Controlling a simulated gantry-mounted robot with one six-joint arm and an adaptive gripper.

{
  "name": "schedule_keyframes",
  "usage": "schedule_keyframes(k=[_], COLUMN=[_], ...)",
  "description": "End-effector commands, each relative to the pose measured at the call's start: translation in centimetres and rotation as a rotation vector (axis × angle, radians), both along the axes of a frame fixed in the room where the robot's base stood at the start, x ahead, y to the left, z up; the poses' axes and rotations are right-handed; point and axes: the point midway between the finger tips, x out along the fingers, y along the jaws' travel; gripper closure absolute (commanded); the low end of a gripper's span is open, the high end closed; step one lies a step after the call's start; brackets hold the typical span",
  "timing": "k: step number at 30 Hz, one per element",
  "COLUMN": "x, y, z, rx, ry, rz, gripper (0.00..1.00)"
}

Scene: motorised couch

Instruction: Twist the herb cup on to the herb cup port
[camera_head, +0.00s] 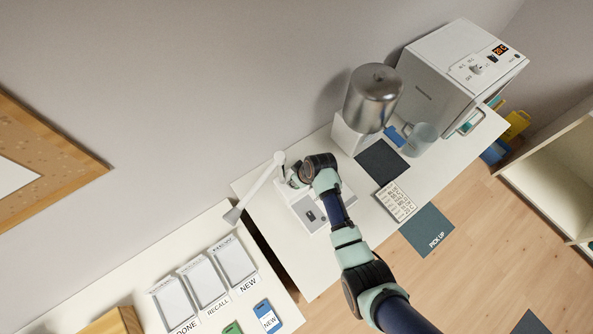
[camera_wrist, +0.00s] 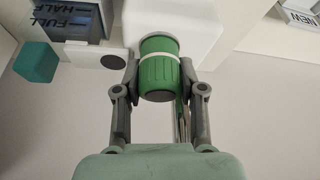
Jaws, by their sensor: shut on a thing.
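My gripper (camera_wrist: 158,78) is shut on the green herb cup (camera_wrist: 158,72), with one finger on each side of it. The cup has a ribbed side, a dark round end towards the wrist camera and a white band (camera_wrist: 157,56) around it. Its far end meets a white machine body (camera_wrist: 178,22). I cannot tell whether it is seated on the port, which I cannot make out separately. In the head view my gripper (camera_head: 296,178) is at the white machine (camera_head: 309,214) with the lamp-like arm, and the cup is hidden there.
A teal block (camera_wrist: 37,61) and a container marked FULL and HALF (camera_wrist: 70,20) are at the wrist view's left. In the head view, a metal canister (camera_head: 372,97) and a white oven-like box (camera_head: 450,75) stand further right. Trays (camera_head: 207,282) lie on the lower-left table.

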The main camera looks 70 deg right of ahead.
Motion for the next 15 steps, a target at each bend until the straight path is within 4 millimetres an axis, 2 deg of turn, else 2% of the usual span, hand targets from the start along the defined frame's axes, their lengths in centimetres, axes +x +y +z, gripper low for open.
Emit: schedule_keyframes(k=[15], x=[0.0], y=[0.01], z=[0.01], rx=[0.0], ry=[0.0], rz=[-0.067], gripper=[0.96])
